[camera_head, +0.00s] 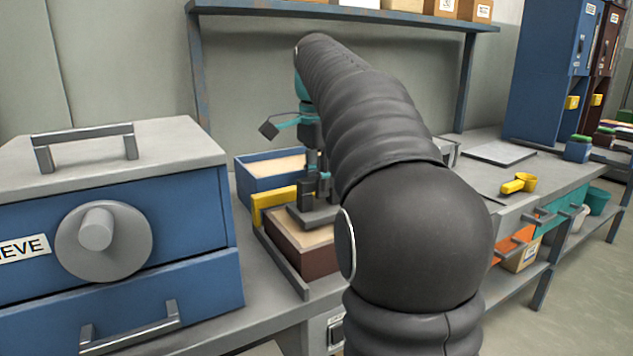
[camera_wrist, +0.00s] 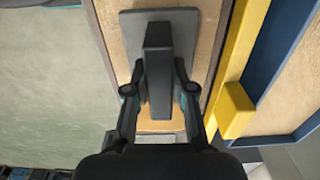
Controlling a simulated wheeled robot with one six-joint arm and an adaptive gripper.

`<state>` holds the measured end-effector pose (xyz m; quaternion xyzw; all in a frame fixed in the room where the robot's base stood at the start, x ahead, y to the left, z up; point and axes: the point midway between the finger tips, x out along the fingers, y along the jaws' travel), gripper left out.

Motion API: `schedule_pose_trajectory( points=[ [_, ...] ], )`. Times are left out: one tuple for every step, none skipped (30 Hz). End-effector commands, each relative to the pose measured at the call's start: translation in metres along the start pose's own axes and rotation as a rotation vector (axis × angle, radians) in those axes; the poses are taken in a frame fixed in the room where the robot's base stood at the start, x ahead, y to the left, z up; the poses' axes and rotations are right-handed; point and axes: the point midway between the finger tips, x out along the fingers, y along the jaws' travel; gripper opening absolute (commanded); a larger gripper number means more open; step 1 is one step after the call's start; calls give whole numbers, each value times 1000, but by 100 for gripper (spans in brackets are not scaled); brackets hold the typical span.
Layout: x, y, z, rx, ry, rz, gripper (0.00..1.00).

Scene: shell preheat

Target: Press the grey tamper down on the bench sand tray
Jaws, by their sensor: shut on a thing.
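The grey tamper (camera_head: 314,214) has a flat plate and an upright dark handle. Its plate is over the sand in the brown-walled bench sand tray (camera_head: 305,262), seemingly on or just above it; I cannot tell whether it touches. My gripper (camera_head: 318,184) is above the tray, shut on the tamper's handle. In the wrist view my gripper (camera_wrist: 160,95) has a finger on each side of the handle, and the tamper's plate (camera_wrist: 192,25) shows beyond it. Pale sand (camera_wrist: 212,30) shows beside the plate. My arm hides the tray's right part.
A yellow bar (camera_head: 272,203) stands behind the tray, and a blue sand box (camera_head: 248,183) is farther back. A blue sieve cabinet (camera_head: 180,215) is at left. A yellow scoop (camera_head: 519,184) lies on the bench at right.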

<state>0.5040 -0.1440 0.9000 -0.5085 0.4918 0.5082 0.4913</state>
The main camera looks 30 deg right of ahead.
Motion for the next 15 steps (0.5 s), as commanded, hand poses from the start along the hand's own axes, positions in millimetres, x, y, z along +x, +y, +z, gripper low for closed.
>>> schedule_pose_trajectory(
  points=[
    [-1, 0, 0, 0, 0, -1, 0],
    [-1, 0, 0, 0, 0, -1, 0],
    [-1, 0, 0, 0, 0, -1, 0],
    [0, 0, 0, 0, 0, -1, 0],
    [0, 0, 0, 0, 0, -1, 0],
    [0, 0, 0, 0, 0, -1, 0],
    [0, 0, 0, 0, 0, -1, 0],
    [0, 0, 0, 0, 0, -1, 0],
    [1, 0, 0, 0, 0, -1, 0],
    [1, 0, 0, 0, 0, -1, 0],
    [1, 0, 0, 0, 0, -1, 0],
    [2, 0, 0, 0, 0, -1, 0],
    [2, 0, 0, 0, 0, -1, 0],
    [2, 0, 0, 0, 0, -1, 0],
    [3, 0, 0, 0, 0, -1, 0]
  ],
)
